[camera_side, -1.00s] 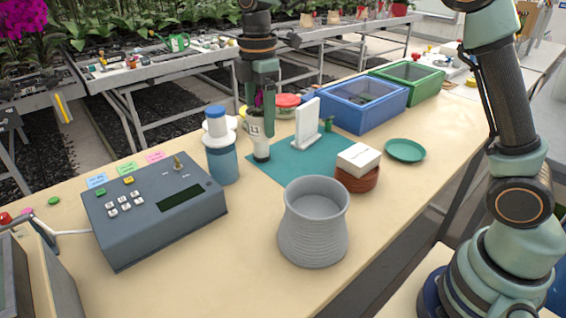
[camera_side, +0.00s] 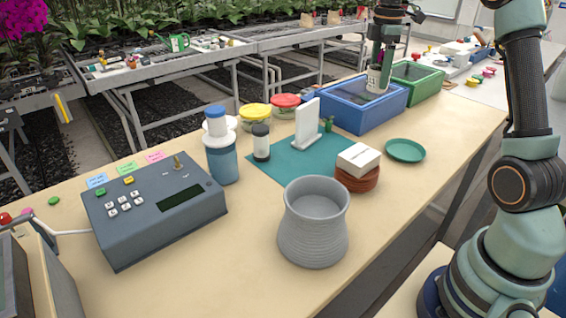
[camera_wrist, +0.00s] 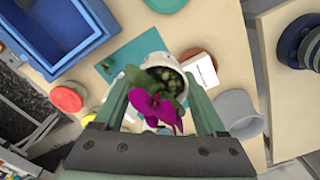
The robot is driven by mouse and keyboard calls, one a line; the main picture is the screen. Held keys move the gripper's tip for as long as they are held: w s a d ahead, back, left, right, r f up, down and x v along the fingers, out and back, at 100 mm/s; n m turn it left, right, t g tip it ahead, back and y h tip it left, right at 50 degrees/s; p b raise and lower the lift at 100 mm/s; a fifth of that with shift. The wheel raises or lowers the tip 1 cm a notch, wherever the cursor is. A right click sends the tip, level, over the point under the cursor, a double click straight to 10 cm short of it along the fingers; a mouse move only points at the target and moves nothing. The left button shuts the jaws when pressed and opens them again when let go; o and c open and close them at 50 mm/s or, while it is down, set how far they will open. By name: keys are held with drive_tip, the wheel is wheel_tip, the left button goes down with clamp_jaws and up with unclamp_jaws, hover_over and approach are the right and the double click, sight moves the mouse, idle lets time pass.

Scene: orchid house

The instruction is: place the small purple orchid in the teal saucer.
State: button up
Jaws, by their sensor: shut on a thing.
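The small purple orchid (camera_wrist: 157,108) is in a white pot (camera_wrist: 160,66), and my gripper (camera_wrist: 157,85) is shut on that pot in the wrist view. In the side view my gripper (camera_side: 379,70) holds the pot (camera_side: 376,79) in front of the blue crate's far right part. The teal saucer (camera_side: 405,150) lies empty on the bench to the right of the teal mat, nearer the camera than the pot. Its edge also shows at the top of the wrist view (camera_wrist: 165,4).
The blue crate (camera_side: 338,112) and green crate (camera_side: 426,88) stand at the back right. Stacked terracotta saucers (camera_side: 358,182) bear a white box (camera_side: 359,159) beside the teal saucer. A white stand (camera_side: 306,125) is on the teal mat (camera_side: 275,168). A grey vase (camera_side: 313,232) stands in front.

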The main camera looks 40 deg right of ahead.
drive_tip(key=m, duration=0.2)
hover_over(404, 153)
wheel_tip(404, 153, down, 15)
drive_tip(key=shift+d+r, duration=0.1)
drive_tip(key=shift+d, duration=0.05)
drive_tip(key=shift+f, duration=2.55)
drive_tip(key=o, duration=1.5)
drive_tip(key=shift+f, duration=0.15)
